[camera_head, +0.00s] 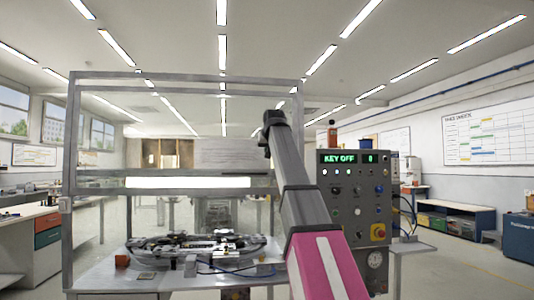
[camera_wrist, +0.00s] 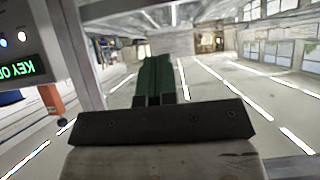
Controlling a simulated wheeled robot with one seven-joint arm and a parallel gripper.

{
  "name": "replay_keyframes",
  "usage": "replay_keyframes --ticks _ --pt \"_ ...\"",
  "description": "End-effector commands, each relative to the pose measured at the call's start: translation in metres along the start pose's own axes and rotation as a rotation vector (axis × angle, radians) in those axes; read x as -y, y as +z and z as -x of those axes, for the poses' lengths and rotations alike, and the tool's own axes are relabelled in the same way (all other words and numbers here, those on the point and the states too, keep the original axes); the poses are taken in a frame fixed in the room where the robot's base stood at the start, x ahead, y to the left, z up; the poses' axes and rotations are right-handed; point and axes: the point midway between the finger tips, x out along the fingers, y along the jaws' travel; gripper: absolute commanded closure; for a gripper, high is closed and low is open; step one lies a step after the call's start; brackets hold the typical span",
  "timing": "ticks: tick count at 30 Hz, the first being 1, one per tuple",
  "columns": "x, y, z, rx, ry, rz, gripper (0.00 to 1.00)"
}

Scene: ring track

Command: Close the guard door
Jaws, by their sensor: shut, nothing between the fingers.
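The guard door appears as a grey metal frame with a clear pane in the head view. Its lower rail (camera_head: 100,190) crosses the enclosure above the ring track (camera_head: 200,246), and the space below the rail looks open. I cannot tell exactly where door and fixed frame (camera_head: 68,150) divide. My arm rises in front of the enclosure's right side, its dark end near the right post. My gripper's green fingers (camera_wrist: 155,78) are together and empty in the wrist view. A grey post stands left of them there; contact with the door cannot be told.
The control panel (camera_head: 350,205) reads KEY OFF and stands right of the enclosure; its upside-down display (camera_wrist: 18,70) shows in the wrist view. The table (camera_head: 105,278) carries the track. Benches line both walls.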

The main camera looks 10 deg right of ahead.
Motion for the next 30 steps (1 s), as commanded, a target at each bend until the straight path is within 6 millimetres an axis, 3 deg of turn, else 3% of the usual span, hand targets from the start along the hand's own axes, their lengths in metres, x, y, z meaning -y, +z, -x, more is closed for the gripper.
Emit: replay_keyframes --ticks 12,18,30 --pt "0.000 -0.001 -0.079 0.001 0.000 0.000 1.00" --pt "0.000 0.021 -0.095 0.000 0.000 0.000 1.00" --pt "0.000 0.029 -0.104 0.000 0.000 0.000 1.00"
